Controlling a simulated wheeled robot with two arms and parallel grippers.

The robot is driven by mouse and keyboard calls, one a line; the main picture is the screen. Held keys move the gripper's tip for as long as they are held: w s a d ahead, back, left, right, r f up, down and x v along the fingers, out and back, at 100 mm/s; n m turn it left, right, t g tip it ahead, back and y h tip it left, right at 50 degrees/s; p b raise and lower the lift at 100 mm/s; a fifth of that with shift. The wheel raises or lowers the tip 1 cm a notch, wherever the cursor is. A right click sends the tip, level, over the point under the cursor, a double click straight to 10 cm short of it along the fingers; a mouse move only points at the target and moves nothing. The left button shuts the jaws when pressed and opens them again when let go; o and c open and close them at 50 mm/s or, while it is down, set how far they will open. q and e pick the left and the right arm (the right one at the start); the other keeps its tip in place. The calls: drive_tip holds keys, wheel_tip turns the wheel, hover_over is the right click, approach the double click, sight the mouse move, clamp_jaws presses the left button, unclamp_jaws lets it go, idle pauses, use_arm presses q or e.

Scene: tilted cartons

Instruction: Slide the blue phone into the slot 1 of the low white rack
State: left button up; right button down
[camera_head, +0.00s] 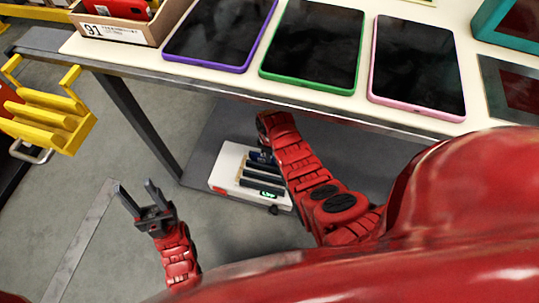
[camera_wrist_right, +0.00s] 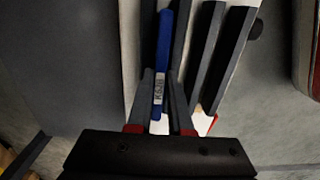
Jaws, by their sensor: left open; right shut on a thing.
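The low white rack (camera_head: 225,172) stands low beneath the table, with several dark upright dividers and a small green display at its front. My right gripper (camera_head: 262,152) is at the rack's far end, mostly hidden by its own arm. In the right wrist view, my right gripper (camera_wrist_right: 163,85) is shut on the blue phone (camera_wrist_right: 165,38), seen edge-on with a small white label. The phone lines up between two dark dividers of the rack (camera_wrist_right: 243,35); its depth is unclear, and slot numbers are unreadable. My left gripper (camera_head: 136,187) is open and empty over the floor.
The table (camera_head: 350,108) above the rack carries purple (camera_head: 218,35), green (camera_head: 313,45) and pink (camera_head: 416,65) framed tablets and a box marked 91 (camera_head: 120,28). A table leg (camera_head: 140,125) stands left of the rack. A yellow rack (camera_head: 45,115) is at left. Floor around my left gripper is clear.

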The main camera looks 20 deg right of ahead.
drive_tip(key=shift+f, duration=0.3)
idle(0.6)
drive_tip(key=c, duration=0.8)
unclamp_jaws()
drive_tip(key=shift+o, duration=0.2)
drive_tip(key=shift+r, duration=0.5)
wheel_tip(320, 180, up, 16)
drive_tip(key=p, duration=0.4)
drive_tip(key=shift+r, duration=0.25)
